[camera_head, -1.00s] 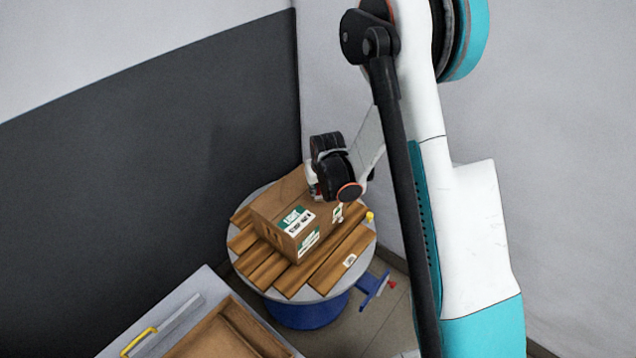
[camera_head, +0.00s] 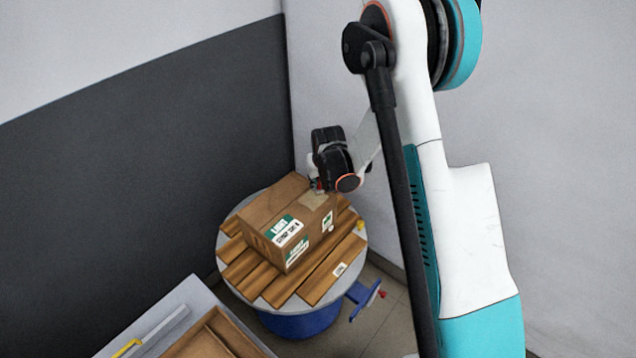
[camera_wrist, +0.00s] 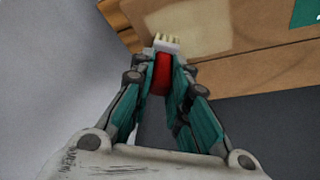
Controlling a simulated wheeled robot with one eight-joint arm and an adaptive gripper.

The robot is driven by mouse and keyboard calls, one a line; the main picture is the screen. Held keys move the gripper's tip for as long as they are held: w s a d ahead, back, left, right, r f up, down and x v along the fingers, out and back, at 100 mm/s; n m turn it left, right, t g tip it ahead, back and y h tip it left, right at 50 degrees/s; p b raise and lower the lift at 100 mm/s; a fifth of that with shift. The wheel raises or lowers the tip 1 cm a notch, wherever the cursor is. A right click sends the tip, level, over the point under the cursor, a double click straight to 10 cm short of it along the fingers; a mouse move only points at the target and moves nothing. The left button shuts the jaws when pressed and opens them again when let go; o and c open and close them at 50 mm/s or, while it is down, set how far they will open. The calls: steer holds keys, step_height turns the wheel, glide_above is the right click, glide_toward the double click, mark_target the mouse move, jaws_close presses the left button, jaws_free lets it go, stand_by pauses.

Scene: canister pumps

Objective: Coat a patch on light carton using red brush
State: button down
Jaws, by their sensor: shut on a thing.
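The light carton (camera_head: 270,210) is a brown box with green and white labels reading LIGHT. It stands on wooden boards on a round table, and its top also shows in the wrist view (camera_wrist: 255,62). A paler, yellowish patch (camera_wrist: 185,25) lies on the carton top near its edge. My gripper (camera_wrist: 161,75) is shut on the red brush (camera_wrist: 160,82). The brush's white ferrule and pale bristles point at the patch, at its near edge; whether they touch it I cannot tell. In the head view my gripper (camera_head: 318,184) is at the carton's far right top edge, its fingers mostly hidden.
The wooden boards (camera_head: 330,268) lie on the grey round table top (camera_head: 228,262) above a blue base. A blue clamp with a red tip (camera_head: 365,297) sticks out at right. A wooden tray (camera_head: 215,335) and a yellow handle (camera_head: 128,348) are at lower left. Walls stand close behind.

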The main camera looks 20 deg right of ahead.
steer(key=shift+w+d+r, duration=0.2)
steer(key=shift+d, duration=0.05)
step_height(320, 180, up, 2)
steer(key=shift+s+a+r+p, duration=0.15)
steer(key=shift+r+p, duration=0.1)
steer(key=shift+p, duration=0.4)
steer(key=shift+r+p, duration=0.4)
steer(key=shift+r, duration=0.25)
steer(key=shift+r+p, duration=1.05)
steer(key=shift+r, duration=0.9)
